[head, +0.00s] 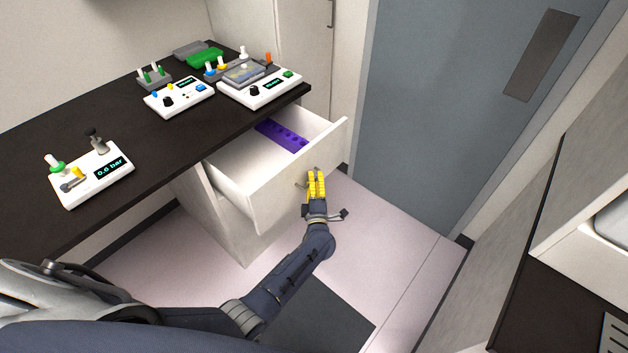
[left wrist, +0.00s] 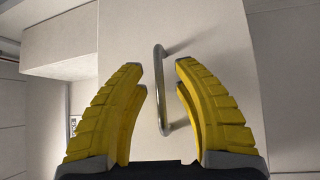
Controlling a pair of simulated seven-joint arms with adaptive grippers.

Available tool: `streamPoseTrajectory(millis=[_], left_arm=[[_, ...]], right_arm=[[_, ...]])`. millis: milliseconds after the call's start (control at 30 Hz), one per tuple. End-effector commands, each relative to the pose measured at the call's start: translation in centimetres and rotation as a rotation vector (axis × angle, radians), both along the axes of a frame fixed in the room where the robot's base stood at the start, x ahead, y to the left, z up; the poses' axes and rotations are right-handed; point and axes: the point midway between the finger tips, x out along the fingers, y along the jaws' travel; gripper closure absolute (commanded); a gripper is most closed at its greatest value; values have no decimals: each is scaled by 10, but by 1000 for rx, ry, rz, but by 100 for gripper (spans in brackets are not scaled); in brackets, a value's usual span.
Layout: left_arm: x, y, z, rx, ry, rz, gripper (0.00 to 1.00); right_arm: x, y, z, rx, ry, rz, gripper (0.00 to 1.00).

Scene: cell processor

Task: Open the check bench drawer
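The check bench drawer (head: 272,208) is pulled out from under the dark bench top, and its white inside shows in the head view. A purple rack with holes (head: 283,136) lies inside it. My left gripper (head: 316,180) is at the outer face of the drawer front. In the left wrist view, the metal bar handle (left wrist: 160,92) stands on the pale drawer front (left wrist: 215,70), between the yellow fingers of my left gripper (left wrist: 160,70). The fingers are apart, with gaps on the handle's sides. My right gripper is not in view.
The bench top (head: 60,150) carries a pressure device (head: 92,176) and other white devices (head: 180,97) with knobs and displays. A grey door (head: 440,110) is behind the drawer. The floor (head: 390,240) right of my arm is clear.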

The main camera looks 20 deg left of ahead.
Motion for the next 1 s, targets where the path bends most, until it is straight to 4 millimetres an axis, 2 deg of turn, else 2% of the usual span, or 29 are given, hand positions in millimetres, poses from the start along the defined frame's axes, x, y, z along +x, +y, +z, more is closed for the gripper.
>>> streamPoseTrajectory(millis=[33,233,767,867,1000], left_arm=[[0,0,0,0,0,0,78],[0,0,0,0,0,0,100],[-1,-2,0,-1,0,0,100],[-5,-11,0,-2,0,-1,100],[-15,-34,-1,-4,2,-2,100]], right_arm=[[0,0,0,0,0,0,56],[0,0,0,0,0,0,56],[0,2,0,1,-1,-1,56],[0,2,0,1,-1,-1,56],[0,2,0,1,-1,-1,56]])
